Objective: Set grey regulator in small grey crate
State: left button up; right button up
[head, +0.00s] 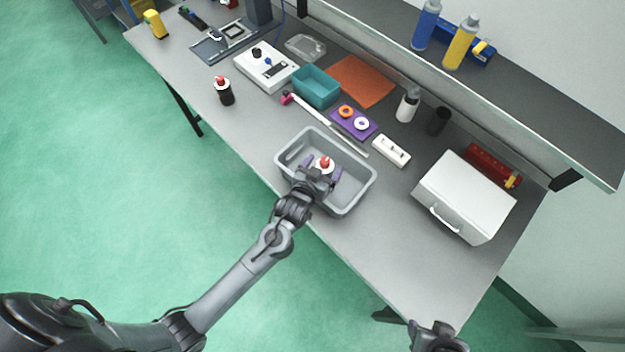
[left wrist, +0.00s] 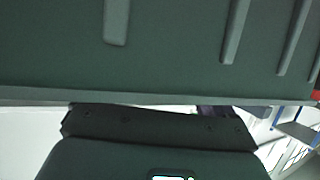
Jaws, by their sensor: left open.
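The small grey crate (head: 363,192) stands at the front edge of the bench. A part with a red knob on top (head: 325,162) is inside it, probably the regulator. Its body is mostly hidden by my gripper, so I cannot confirm its colour or whether it rests on the crate floor. My left gripper (head: 321,174) reaches over the crate's front wall. Its purple-tipped fingers are open, one on either side of this part. The left wrist view is filled by a dark ribbed surface that I cannot identify. My right gripper (head: 437,338) is at the bottom edge, away from the bench.
A black part with a red top (head: 224,92) stands on the bench to the left. Behind the crate are a teal bin (head: 316,88), a purple tray (head: 345,125) and a white block (head: 391,151). A white box with a handle (head: 464,199) stands right. The front right bench is clear.

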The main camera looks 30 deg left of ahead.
pick_arm(q)
jog(key=s+a+r+m+g, duration=0.1)
jog(key=s+g, duration=0.4)
jog(key=s, duration=0.9)
jog(key=s+a+r+m+g, duration=0.1)
jog(key=s+g, duration=0.4)
jog(key=s, duration=0.8)
jog(key=a+r, duration=0.1)
jog(key=a, duration=0.1)
jog(key=shift+s+a+r, duration=0.2)
jog(key=shift+s+a, duration=0.1)
jog(key=shift+s, duration=0.05)
notch_tip(320, 180, up, 18)
jog(key=p, duration=1.8)
